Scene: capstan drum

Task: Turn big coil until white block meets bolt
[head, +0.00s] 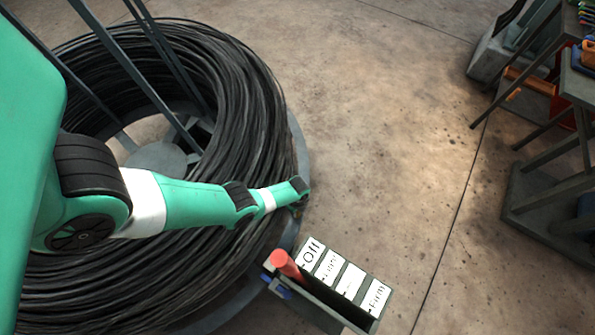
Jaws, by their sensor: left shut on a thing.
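The big coil (235,90) is a thick ring of dark wire on a grey drum and fills the left of the head view. The drum's grey rim (303,150) shows along its right side. My left arm reaches across the coil from the left. My left gripper (296,206) is at the right edge of the coil, over the rim, and is shut. What its fingers hold is mostly hidden under the wrist; it appears to be the rim. I cannot make out the white block or the bolt. My right gripper is not in view.
A lever box (335,318) with a red handle (285,263) and white labels (330,267), one reading "Off", stands close to the rim at the bottom. A metal workbench (577,90) with tools stands at the right. The concrete floor between is clear.

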